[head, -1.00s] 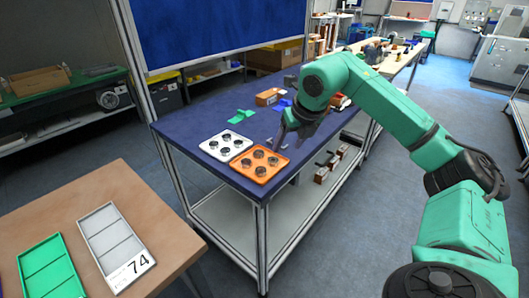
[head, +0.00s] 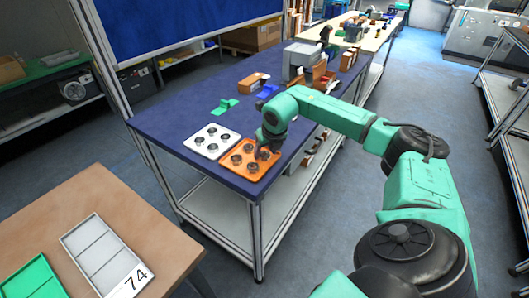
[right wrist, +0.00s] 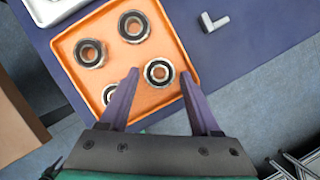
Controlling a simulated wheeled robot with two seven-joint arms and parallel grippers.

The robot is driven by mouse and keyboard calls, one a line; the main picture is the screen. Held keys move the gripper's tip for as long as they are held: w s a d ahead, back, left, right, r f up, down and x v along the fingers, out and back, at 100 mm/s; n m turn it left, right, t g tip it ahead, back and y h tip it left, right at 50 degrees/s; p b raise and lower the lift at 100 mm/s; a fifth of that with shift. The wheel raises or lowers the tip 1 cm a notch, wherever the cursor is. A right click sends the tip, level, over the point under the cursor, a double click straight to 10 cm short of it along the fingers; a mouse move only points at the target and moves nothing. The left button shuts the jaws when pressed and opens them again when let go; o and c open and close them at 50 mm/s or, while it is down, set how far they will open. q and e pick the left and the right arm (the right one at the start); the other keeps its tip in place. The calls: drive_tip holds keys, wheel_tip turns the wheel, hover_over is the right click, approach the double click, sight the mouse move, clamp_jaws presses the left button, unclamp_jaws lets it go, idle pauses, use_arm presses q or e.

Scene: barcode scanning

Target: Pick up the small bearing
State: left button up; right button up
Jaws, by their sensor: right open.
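An orange tray (head: 262,172) with several dark ring-shaped bearings lies on the blue table. A white tray (head: 212,129) with several more bearings lies beside it to the left. My right gripper (right wrist: 160,76) is open, its two purple fingers above the orange tray (right wrist: 64,48). One bearing (right wrist: 159,72) shows between the fingertips. Two other bearings (right wrist: 90,53) (right wrist: 134,27) lie at the far side of the tray, and one (right wrist: 112,94) is partly hidden by the left finger. I cannot tell whether the fingers reach down around the bearing. My left gripper is out of view.
A grey L-shaped piece (right wrist: 214,22) lies on the table next to the orange tray. A green piece (head: 224,106) and a brown box (head: 252,82) lie farther back. A wooden table (head: 150,225) with a grey divided tray (head: 80,243) stands at the left front.

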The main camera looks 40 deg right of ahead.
drive_tip(key=shift+w+f, duration=0.1)
drive_tip(key=shift+f, duration=0.2)
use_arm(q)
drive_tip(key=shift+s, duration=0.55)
use_arm(e)
clamp_jaws()
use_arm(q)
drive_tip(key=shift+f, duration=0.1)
use_arm(e)
drive_tip(key=shift+r, duration=0.1)
wheel_tip(320, 180, up, 9)
drive_tip(key=b, duration=0.2)
use_arm(q)
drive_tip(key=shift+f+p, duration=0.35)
drive_tip(key=shift+p, duration=0.25)
use_arm(e)
wheel_tip(320, 180, up, 11)
hover_over(265, 155)
